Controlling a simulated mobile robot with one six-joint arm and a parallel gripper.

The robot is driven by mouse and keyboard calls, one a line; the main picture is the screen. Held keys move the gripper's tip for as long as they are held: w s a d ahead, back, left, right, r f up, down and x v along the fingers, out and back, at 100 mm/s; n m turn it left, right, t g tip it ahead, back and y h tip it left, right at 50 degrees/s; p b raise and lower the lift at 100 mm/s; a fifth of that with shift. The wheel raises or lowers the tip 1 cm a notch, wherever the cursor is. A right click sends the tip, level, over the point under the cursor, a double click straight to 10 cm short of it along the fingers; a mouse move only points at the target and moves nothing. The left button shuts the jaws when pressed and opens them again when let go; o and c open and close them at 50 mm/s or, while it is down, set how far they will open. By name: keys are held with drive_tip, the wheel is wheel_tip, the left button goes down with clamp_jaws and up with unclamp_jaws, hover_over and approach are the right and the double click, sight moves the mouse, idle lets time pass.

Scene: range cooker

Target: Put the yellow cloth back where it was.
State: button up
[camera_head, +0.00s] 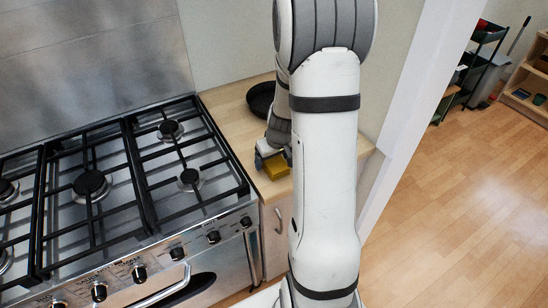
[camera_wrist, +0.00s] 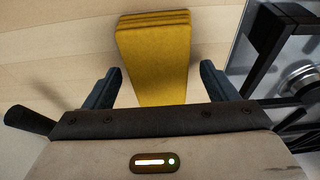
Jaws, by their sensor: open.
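The folded yellow cloth (camera_wrist: 155,55) lies on the pale wooden counter in the wrist view, between and beyond the two fingers of my gripper (camera_wrist: 160,85). The fingers stand apart, with one on each side of the cloth and a gap showing at both sides. In the head view, the cloth (camera_head: 276,170) is partly hidden by my gripper (camera_head: 268,158) and arm. I cannot tell how high the fingertips are above the counter.
A gas hob (camera_head: 137,170) with black grates stands left of the counter (camera_head: 231,107). A dark pan (camera_head: 260,97) sits at the back of the counter, and its handle (camera_wrist: 27,121) appears to show at the wrist view's left. Open wooden floor (camera_head: 455,210) lies to the right.

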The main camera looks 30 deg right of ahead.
sight(278, 167)
drive_tip(key=v, duration=1.2)
drive_tip(key=s+a+r, duration=0.4)
drive_tip(key=s+a, duration=0.3)
drive_tip(key=s, duration=0.1)
drive_tip(key=s+a+r, duration=0.3)
drive_tip(key=s+a, duration=0.4)
drive_tip(key=s, duration=0.1)
drive_tip(key=shift+r+b, duration=0.3)
drive_tip(key=shift+r, duration=0.1)
drive_tip(key=shift+s, duration=0.1)
